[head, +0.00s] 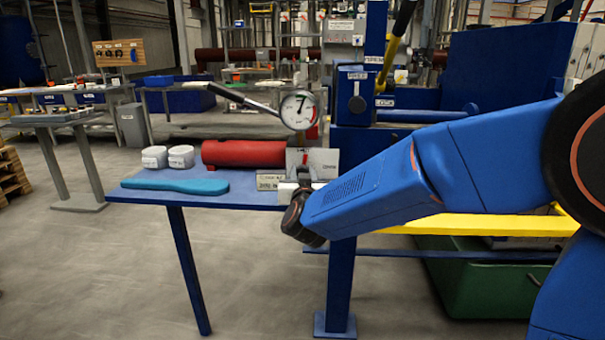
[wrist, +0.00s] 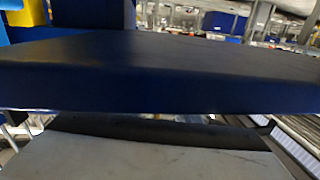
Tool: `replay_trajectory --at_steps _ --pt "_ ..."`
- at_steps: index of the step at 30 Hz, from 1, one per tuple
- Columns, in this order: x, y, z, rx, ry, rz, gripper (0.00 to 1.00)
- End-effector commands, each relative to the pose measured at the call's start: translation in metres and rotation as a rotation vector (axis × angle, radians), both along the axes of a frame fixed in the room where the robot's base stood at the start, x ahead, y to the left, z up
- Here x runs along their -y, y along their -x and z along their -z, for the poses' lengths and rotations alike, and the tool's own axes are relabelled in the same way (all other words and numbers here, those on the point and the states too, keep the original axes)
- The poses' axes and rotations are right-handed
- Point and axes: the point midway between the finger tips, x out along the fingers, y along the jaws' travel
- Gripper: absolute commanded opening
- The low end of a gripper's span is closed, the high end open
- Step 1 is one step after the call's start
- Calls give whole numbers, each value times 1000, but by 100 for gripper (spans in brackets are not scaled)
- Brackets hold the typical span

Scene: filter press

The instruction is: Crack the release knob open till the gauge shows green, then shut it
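The round white gauge (head: 298,110) stands upright above the blue side table, its face toward the head camera. Its dark needle points roughly upward; I cannot make out a green zone at this size. The red pump cylinder (head: 243,153) lies on the table below it, with a long black-gripped lever (head: 243,99) rising to the left. I cannot pick out the release knob; the area right of the cylinder is partly covered by my wrist. My gripper (head: 303,182) is at the table's front edge, near the pump's right end, and its fingers are not clear.
The blue table (head: 240,197) holds a turquoise pad (head: 175,186), two white tubs (head: 168,157) and a small labelled plate (head: 270,180). The blue press frame and a yellow beam (head: 480,225) stand right. In the wrist view the blue table edge (wrist: 160,88) is close.

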Motion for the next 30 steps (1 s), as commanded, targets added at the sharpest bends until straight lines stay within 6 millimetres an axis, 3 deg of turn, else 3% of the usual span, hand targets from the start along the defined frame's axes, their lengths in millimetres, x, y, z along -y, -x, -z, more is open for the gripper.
replay_trajectory --at_steps 15,26,27,30 --pt "0 0 0 -8 190 -2 7" --pt "-1 1 1 -9 209 -3 7" --pt "-1 1 0 -9 209 -2 36" --pt "0 0 0 -8 208 -2 36"
